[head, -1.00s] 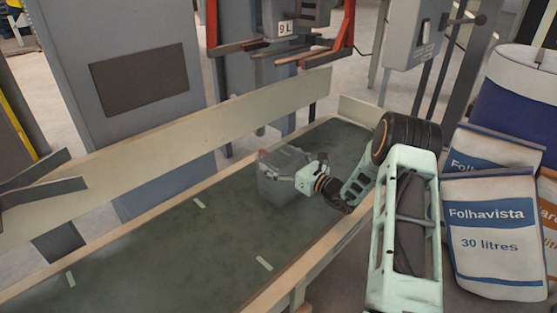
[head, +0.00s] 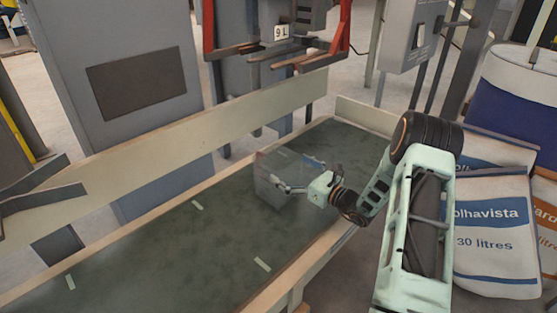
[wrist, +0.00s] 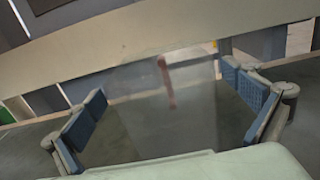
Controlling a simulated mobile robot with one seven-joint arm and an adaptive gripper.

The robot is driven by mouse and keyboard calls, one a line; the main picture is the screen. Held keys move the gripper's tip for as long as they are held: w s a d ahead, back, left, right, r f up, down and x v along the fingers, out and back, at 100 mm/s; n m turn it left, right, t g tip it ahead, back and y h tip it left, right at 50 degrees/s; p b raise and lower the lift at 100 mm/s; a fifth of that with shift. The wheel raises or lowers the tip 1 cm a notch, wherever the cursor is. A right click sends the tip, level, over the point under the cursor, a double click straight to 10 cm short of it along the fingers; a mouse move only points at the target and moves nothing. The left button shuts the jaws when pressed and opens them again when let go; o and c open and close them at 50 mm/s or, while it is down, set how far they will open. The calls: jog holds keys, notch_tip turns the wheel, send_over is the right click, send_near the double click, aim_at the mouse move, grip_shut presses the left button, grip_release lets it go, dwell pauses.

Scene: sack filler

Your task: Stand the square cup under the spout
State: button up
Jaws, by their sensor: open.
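The square cup (head: 268,180) is a see-through grey box standing on the dark green belt, near its far side. In the wrist view the clear cup (wrist: 165,120) shows faintly between the fingers, with a red upright mark on it. My gripper (head: 298,175) is open at the cup's right side, one finger along the near face and one towards the back. In the wrist view my gripper (wrist: 168,108) has its blue pads wide apart, with no clear contact on the cup. I cannot make out a spout for certain; a grey machine with a "9 L" label (head: 281,32) stands behind the belt.
The belt (head: 150,245) has pale marks and bare room to the left of the cup. A cream side rail (head: 170,150) runs along its far edge. Red-framed arms (head: 343,30) hang beyond the rail. Filled sacks (head: 490,240) stand at the right.

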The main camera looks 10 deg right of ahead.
jog(key=v, duration=0.6)
jog(key=shift+p, duration=0.4)
